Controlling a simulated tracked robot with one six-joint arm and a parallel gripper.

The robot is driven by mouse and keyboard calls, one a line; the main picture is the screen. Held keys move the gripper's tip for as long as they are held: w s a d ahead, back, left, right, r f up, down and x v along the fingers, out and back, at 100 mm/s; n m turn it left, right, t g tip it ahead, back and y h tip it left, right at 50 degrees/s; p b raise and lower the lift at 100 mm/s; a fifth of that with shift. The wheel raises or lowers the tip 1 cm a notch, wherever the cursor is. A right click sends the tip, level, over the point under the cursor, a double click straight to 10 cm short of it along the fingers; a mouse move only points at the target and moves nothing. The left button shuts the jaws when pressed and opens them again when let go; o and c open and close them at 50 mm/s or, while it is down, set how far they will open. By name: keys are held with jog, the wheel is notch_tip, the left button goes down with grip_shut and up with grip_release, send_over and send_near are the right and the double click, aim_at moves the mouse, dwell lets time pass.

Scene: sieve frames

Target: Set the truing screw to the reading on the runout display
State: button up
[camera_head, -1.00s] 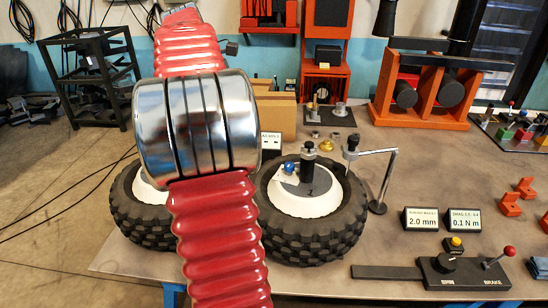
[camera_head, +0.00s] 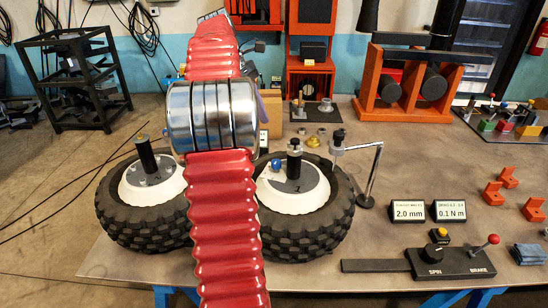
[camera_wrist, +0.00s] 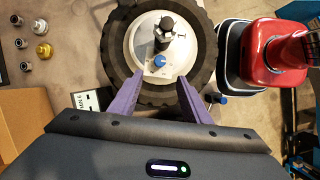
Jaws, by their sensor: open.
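The truing screw appears to be the blue knob (camera_head: 277,165) on the pale hub of the right wheel (camera_head: 338,221). In the wrist view the blue knob (camera_wrist: 159,61) sits on the hub's near side, beside a black post. The runout display (camera_head: 408,212) stands on the bench to the right and reads 2.0 mm. My gripper (camera_wrist: 161,76) has two purple fingers, spread open and empty, pointing at the wheel with the blue knob between and just beyond their tips. Contact cannot be told. In the head view my arm hides most of the gripper.
A second wheel (camera_head: 146,232) lies to the left. A gauge arm on a stand (camera_head: 367,185) rises right of the right wheel. A second display (camera_head: 447,211) reads 0.1 N m. A spin and brake box (camera_head: 450,263) sits at the front. Loose nuts (camera_wrist: 42,52) lie nearby.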

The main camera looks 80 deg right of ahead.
aim_at(276, 161)
jog(key=x, duration=1.3)
jog(key=shift+c, duration=0.6)
jog(key=shift+w, duration=0.1)
jog(key=c, duration=0.9)
